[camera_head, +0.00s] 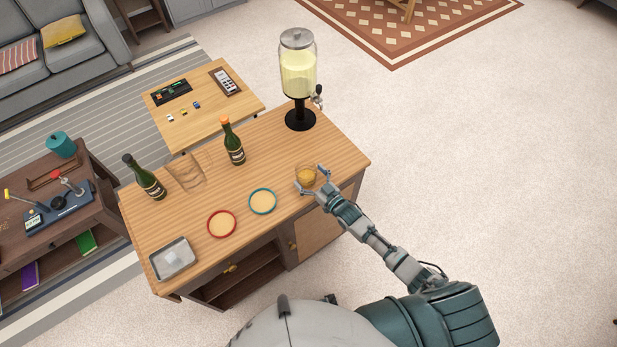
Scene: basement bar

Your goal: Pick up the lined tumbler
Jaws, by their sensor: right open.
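A small clear tumbler with amber liquid (306,177) stands upright near the right front edge of the wooden bar cabinet (270,150). Lines on its wall are too small to make out. My right gripper (310,181) is open, with its fingers spread around the tumbler, one on its near left side and one at its far right. Whether the fingers touch the glass I cannot tell. My left gripper is out of view.
A drink dispenser (298,65) stands behind the tumbler. Teal (262,201) and red (222,223) rimmed coasters lie to its left. Two green bottles (233,142) (146,178), clear glassware (187,171) and an ice tray (173,259) are farther left.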

